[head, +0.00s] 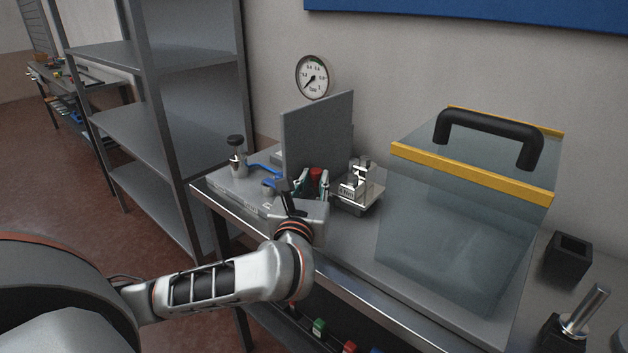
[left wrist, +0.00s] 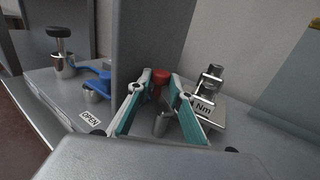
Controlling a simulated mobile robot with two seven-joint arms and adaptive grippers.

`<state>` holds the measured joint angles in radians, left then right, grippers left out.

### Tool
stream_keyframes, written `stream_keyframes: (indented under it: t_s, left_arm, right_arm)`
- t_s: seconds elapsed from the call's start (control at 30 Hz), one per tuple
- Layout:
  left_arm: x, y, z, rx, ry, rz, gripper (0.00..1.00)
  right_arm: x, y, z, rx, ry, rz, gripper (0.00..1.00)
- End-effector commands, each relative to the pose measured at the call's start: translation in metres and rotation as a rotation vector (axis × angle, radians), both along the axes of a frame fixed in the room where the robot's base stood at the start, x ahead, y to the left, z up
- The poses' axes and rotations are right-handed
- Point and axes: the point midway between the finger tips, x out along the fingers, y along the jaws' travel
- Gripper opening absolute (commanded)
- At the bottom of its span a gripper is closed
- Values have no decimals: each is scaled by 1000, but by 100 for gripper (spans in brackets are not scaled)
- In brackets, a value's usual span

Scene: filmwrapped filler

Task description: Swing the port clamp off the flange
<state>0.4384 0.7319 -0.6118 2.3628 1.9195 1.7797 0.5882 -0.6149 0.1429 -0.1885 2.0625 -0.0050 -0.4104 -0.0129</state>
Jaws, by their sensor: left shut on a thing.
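My left gripper (head: 312,181) reaches over the bench in front of an upright grey panel (head: 318,130). In the left wrist view its teal-lined fingers (left wrist: 160,82) stand on either side of a red-tipped handle (left wrist: 159,76), and it is shut on it. This handle may belong to the port clamp; the red part also shows in the head view (head: 317,174). A short metal cylinder (left wrist: 161,124) shows nearer, between the fingers. The panel and fingers hide much around it, and I cannot make out the flange clearly. My right gripper is not in view.
Left of the panel are a blue lever (left wrist: 88,68), an OPEN label (left wrist: 90,120) and a black-knobbed post (head: 236,155). A metal fixture marked Nm (left wrist: 208,100) stands right. A clear yellow-edged cover (head: 450,220) fills the bench's right. A gauge (head: 312,77) hangs behind.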

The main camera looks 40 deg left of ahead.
Motion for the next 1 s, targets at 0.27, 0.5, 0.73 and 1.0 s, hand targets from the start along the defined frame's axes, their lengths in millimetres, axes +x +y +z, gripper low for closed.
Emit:
stream_keyframes:
  t_s: [0.27,0.5,0.73,1.0]
  left_arm:
    - [-1,-2,3,-6,-2,86,0]
    - [-4,-3,3,-9,1,236,0]
    - [-6,-3,0,-7,3,397,0]
    - [-8,-4,-1,-3,4,555,0]
  right_arm:
    - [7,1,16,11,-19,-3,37]
    - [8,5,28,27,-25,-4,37]
    - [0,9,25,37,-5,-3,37]
    - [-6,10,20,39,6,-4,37]
